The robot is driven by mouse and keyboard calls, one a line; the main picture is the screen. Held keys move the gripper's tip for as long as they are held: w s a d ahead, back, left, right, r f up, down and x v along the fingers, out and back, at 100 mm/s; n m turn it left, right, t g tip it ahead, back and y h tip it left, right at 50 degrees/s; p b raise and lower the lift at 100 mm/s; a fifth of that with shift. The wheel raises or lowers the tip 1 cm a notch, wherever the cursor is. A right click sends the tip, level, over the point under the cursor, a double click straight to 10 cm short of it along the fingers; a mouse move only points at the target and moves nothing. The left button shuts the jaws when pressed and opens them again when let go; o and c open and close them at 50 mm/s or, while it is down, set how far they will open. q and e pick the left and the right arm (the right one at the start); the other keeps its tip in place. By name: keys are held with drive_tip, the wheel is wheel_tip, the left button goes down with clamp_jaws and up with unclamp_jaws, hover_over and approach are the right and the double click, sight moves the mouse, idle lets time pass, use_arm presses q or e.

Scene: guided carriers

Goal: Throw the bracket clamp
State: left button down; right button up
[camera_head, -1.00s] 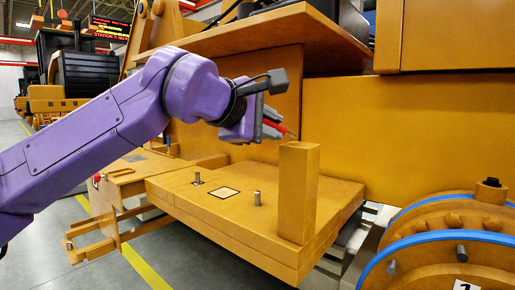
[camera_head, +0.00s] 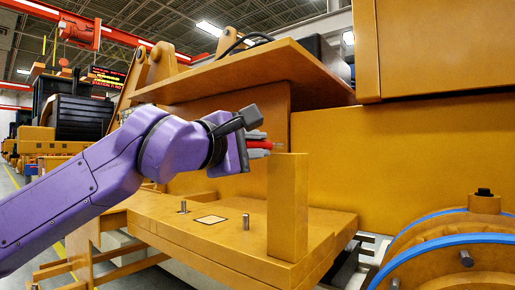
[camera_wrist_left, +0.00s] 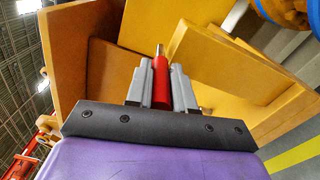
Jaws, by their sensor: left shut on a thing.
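My left gripper (camera_head: 258,144) is shut on a red handle (camera_head: 261,144), which I take to be the bracket clamp's handle. In the left wrist view the red handle (camera_wrist_left: 161,88) stands between the two grey fingers of my left gripper (camera_wrist_left: 161,85), with a small metal tip beyond it. In the head view it lies nearly level, pointing right, just above and behind the top of an upright yellow post (camera_head: 288,210). The rest of the clamp is hidden or too small to make out. My right gripper is not in view.
The post stands on a yellow platform (camera_head: 250,232) with two short metal pins (camera_head: 246,221) and a square marked patch (camera_head: 210,219). A yellow overhanging plate (camera_head: 250,70) is above my gripper. A blue-rimmed yellow drum (camera_head: 450,245) is at right.

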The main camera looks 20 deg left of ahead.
use_arm(q)
drive_tip(key=shift+f, duration=0.1)
drive_tip(key=c, duration=1)
unclamp_jaws()
drive_tip(key=shift+w, duration=0.15)
drive_tip(key=shift+w+f, duration=0.1)
drive_tip(key=shift+s+a, duration=0.1)
drive_tip(key=shift+s, duration=0.25)
drive_tip(key=v, duration=1)
drive_tip(key=shift+w, duration=0.1)
